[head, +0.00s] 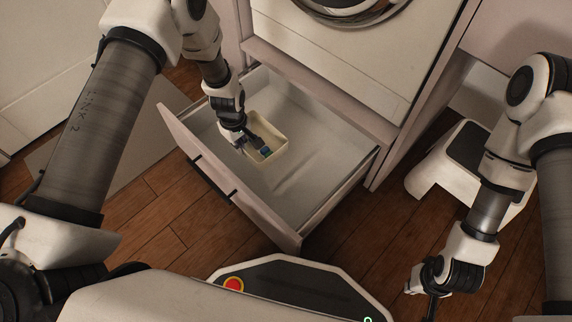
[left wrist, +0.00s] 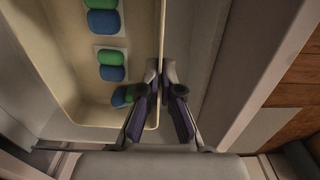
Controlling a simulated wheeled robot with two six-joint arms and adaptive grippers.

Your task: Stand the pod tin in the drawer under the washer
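The pod tin (head: 275,129) is a cream, open-topped rectangular box inside the pulled-out drawer (head: 316,165) under the washer (head: 345,42). It looks upright; I cannot tell whether its base touches the drawer floor. Blue and green pods (left wrist: 111,65) lie in the tin (left wrist: 85,122). My left gripper (head: 246,142) is at the tin's near-left side. In the left wrist view the fingers of this gripper (left wrist: 161,75) straddle one tin wall, one inside and one outside, close against it. My right gripper (head: 432,292) hangs at the lower right, away from the drawer; its fingers are unclear.
The drawer's right part is empty. Its pink front panel (head: 228,180) stands out over the wooden floor (head: 145,222). A white step stool (head: 425,180) with a dark top stands right of the washer cabinet, near my right arm.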

